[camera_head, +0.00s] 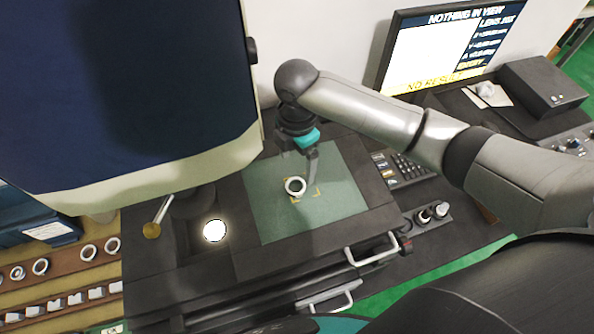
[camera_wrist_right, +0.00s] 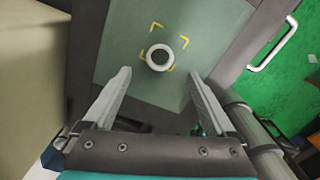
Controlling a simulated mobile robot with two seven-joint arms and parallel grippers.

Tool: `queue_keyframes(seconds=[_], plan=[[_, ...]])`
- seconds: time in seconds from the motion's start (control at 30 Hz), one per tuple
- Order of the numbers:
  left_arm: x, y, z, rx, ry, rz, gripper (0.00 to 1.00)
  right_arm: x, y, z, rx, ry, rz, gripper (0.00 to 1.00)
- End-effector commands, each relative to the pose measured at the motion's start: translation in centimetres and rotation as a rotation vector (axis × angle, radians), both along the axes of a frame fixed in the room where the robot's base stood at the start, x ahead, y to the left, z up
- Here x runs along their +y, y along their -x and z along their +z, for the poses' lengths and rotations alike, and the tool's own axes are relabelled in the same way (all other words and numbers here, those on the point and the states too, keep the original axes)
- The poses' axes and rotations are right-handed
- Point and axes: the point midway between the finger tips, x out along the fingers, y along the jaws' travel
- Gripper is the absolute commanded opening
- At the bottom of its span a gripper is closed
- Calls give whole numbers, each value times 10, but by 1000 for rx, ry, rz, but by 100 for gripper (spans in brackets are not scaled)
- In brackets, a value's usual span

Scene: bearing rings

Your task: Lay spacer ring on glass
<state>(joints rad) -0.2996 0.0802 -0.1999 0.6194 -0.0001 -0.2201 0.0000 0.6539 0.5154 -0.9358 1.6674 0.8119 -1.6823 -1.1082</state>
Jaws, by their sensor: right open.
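The spacer ring (camera_head: 303,186), pale with a dark hole, lies flat on the green mat. It also shows in the right wrist view (camera_wrist_right: 159,69), overlapping the lower part of the yellow corner marks. My right gripper (camera_head: 299,164) points down above the mat near the ring. In the wrist view its two fingers (camera_wrist_right: 160,76) are spread with nothing between them, and the ring shows just beyond the tips. A bright lit disc (camera_head: 215,230), which looks like the glass, is bare in the dark surface left of the mat. My left gripper is not in view.
A large dark-screened housing (camera_head: 130,90) overhangs the left side. A brown rack (camera_head: 65,270) at lower left holds several rings and blocks. A keypad (camera_head: 405,168) and knobs (camera_head: 430,213) stand right of the mat (camera_head: 340,205). Metal handles (camera_head: 372,252) project in front. A monitor reads "NOTHING IN VIEW".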

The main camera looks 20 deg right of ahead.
Motion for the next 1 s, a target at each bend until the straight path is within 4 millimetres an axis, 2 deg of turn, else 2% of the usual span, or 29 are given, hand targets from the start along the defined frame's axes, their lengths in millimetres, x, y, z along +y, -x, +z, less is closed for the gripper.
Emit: queue_keyframes(seconds=[0.1, 0.3, 1.0], plan=[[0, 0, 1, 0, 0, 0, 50, 0, -1, 22, -3, 0, -1, 91], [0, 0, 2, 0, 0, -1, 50, 0, 0, 39, 0, 0, -1, 91], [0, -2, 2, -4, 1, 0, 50, 0, 0, 40, 1, 0, -1, 91]])
